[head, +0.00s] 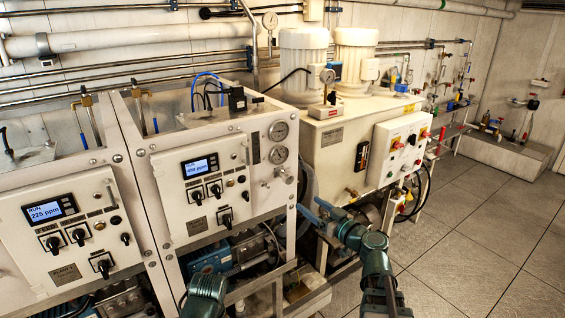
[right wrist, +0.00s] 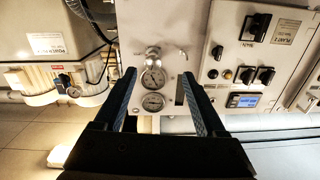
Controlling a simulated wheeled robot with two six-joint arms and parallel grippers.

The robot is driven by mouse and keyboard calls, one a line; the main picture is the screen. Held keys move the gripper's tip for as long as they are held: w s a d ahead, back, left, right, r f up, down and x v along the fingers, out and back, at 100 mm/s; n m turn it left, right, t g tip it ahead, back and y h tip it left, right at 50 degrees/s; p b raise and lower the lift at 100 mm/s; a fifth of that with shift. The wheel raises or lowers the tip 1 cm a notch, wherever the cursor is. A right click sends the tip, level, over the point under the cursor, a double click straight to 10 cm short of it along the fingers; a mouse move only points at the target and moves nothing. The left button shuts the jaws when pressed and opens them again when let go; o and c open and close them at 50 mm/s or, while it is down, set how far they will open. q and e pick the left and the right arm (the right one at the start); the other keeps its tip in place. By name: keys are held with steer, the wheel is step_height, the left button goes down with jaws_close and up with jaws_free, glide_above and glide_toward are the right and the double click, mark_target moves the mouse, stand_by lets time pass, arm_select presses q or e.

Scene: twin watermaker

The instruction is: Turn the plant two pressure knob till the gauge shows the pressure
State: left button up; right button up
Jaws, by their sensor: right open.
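The plant two cabinet (head: 225,165) has a white front panel with a small screen (head: 199,167) and a label that reads as plant 2 in the right wrist view (right wrist: 287,32). Two round gauges, upper (head: 278,131) and lower (head: 278,154), sit on its right strip; their needles are too small to read. The metallic pressure knob (head: 284,175) is just below them. The right wrist view is upside down and shows the knob (right wrist: 153,57) beyond my fingertips. My right gripper (head: 312,209) is open and empty, in front of and apart from the knob. My left gripper is not visible.
The plant one cabinet (head: 70,225) stands at the left, its screen showing 225 ppm. A cream unit with two white motors (head: 303,52) and a switch box (head: 402,145) stands right of plant two. Tiled floor (head: 480,230) is free at the right.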

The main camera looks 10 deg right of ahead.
mark_target(290, 180)
steer(key=shift+t, duration=0.3)
steer(key=x, duration=0.4)
steer(key=r+x, duration=0.1)
steer(key=x, duration=0.4)
steer(key=d+x, duration=0.1)
steer(key=x, duration=0.3)
steer(key=shift+w+r, duration=0.3)
steer(key=shift+w, duration=0.1)
jaws_close()
